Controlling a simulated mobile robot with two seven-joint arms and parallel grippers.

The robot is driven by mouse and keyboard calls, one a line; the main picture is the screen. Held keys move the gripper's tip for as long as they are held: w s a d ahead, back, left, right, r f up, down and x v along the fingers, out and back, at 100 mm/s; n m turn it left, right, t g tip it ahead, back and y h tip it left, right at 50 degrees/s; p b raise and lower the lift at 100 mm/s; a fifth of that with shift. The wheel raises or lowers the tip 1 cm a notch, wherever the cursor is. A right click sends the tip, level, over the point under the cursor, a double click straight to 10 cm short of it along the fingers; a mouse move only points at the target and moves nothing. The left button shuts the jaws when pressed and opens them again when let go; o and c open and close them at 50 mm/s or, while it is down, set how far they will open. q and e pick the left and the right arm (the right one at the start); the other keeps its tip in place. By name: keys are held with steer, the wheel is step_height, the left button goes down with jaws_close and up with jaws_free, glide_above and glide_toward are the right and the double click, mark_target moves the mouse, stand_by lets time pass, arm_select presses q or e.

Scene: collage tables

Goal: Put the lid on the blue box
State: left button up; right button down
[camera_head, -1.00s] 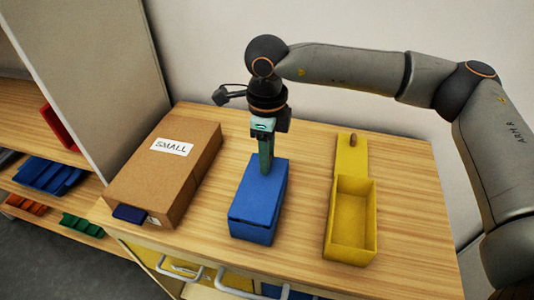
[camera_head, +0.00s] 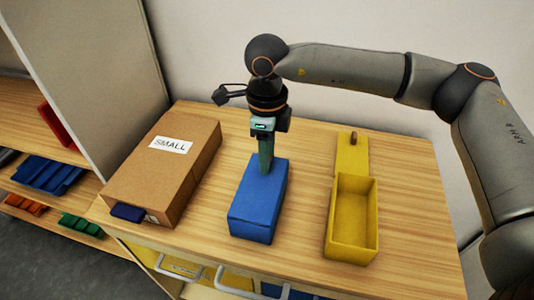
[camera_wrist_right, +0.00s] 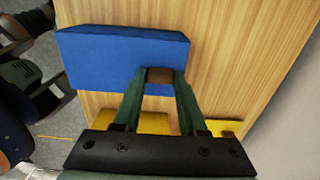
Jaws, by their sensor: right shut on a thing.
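The blue box (camera_head: 252,222) stands on the wooden table in the head view, with its blue lid (camera_head: 263,183) lying on top. The lid looks flush with the box, with no clear gap at the front edge. My right gripper (camera_head: 265,170) points down over the far part of the lid. In the right wrist view its two green fingers (camera_wrist_right: 160,78) are shut on the lid's brown knob, and the blue lid (camera_wrist_right: 110,55) fills the upper left. The inside of the box is hidden.
A yellow box (camera_head: 352,220) stands open to the right, with its yellow lid (camera_head: 351,155) behind it. A cardboard box (camera_head: 165,175) marked SMALL stands left. Shelves with coloured bins are at far left. Bare table lies between the boxes.

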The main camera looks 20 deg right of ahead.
jaws_free()
stand_by(0.8)
steer(key=shift+r, duration=0.1)
steer(key=shift+r+p, duration=2.05)
steer(key=shift+r, duration=1.35)
